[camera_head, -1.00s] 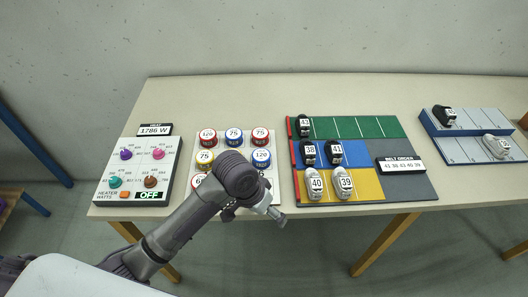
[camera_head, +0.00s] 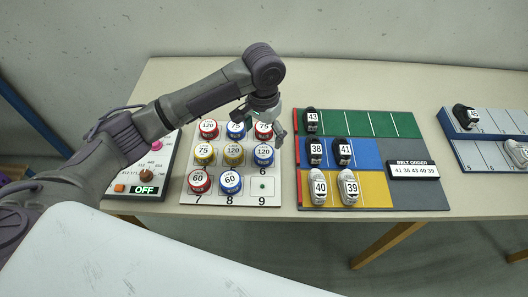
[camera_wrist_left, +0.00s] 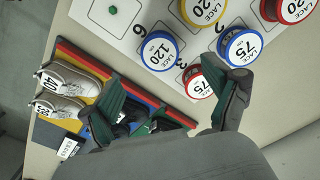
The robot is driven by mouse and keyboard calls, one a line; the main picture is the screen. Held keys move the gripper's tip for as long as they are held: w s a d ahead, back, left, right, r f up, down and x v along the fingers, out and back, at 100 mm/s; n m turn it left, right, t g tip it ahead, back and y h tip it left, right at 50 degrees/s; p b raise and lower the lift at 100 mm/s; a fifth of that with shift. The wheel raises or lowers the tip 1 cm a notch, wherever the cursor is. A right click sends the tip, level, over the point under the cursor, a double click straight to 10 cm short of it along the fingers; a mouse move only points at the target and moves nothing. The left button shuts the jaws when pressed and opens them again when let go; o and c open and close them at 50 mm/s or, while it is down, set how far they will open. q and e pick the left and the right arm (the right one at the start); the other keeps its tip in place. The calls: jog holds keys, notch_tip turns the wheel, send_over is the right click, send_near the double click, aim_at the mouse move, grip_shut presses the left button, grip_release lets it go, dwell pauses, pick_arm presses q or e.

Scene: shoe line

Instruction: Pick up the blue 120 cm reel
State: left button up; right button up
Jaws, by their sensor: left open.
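The blue 120 reel (camera_head: 263,154) sits on the right side of the middle row of the white reel board (camera_head: 187,196), its top label facing up. In the left wrist view the blue 120 reel (camera_wrist_left: 160,50) is above the gap between the fingers. My left gripper (camera_head: 262,121) is open and empty, over the back right of the board, near the red 75 reel (camera_head: 264,132). It is apart from the blue 120 reel. In the left wrist view my left gripper (camera_wrist_left: 170,98) shows both green-padded fingers spread. My right gripper is not in view.
A blue 75 reel (camera_head: 236,131) and a yellow 120 reel (camera_head: 234,154) are close neighbours of the blue 120 reel. Spot 9 (camera_head: 263,187) in front of it is empty. The shoe mat (camera_head: 355,123) is to the right, the heater panel (camera_head: 140,185) to the left.

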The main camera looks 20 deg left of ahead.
aim_at(263, 151)
pick_arm(q)
notch_tip(263, 151, down, 3)
jog(key=shift+w+r, duration=0.1)
jog(key=shift+r, duration=0.05)
jog(key=shift+f, duration=0.5)
notch_tip(263, 151, down, 4)
jog(key=shift+r+p, duration=0.2)
jog(key=shift+p, duration=0.4)
jog(key=shift+f, duration=0.55)
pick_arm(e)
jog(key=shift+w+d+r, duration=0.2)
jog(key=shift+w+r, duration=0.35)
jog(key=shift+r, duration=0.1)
pick_arm(q)
jog(key=c, duration=1.2)
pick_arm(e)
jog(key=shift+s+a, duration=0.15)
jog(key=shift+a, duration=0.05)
pick_arm(q)
jog(key=shift+r, duration=0.1)
